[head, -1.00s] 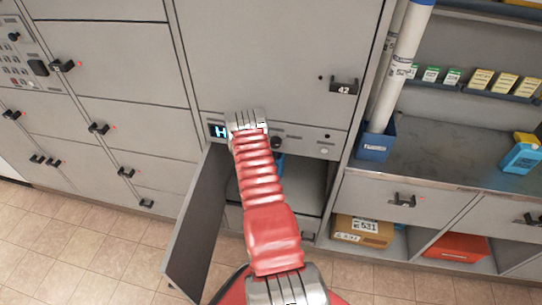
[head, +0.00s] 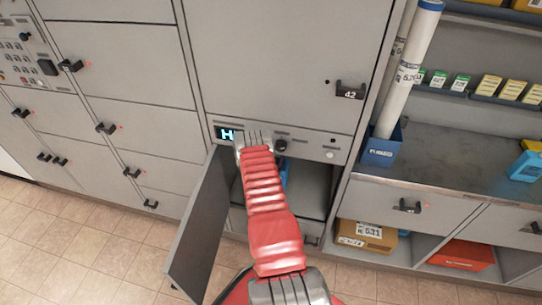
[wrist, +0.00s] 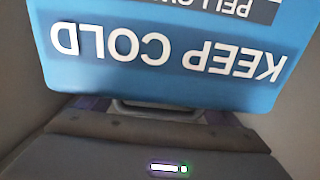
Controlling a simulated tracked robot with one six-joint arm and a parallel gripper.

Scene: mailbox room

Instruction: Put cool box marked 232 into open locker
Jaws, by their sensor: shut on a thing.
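The blue cool box (wrist: 175,60) fills the upper part of the wrist view, with "KEEP COLD" upside down on its face. The number 232 does not show. My gripper (wrist: 160,105) is shut on the box at its near edge, by what looks like a dark handle. In the head view a small blue part of the cool box (head: 284,172) shows inside the open locker (head: 312,185), behind my red arm. My gripper is hidden there by the arm. The locker door (head: 203,225) stands open to the left.
Grey locker walls lie close on both sides in the wrist view. A panel with a lit display (head: 228,134) is above the opening. To the right are a box marked 531 (head: 366,236), a red box (head: 462,254) and white tubes (head: 412,70).

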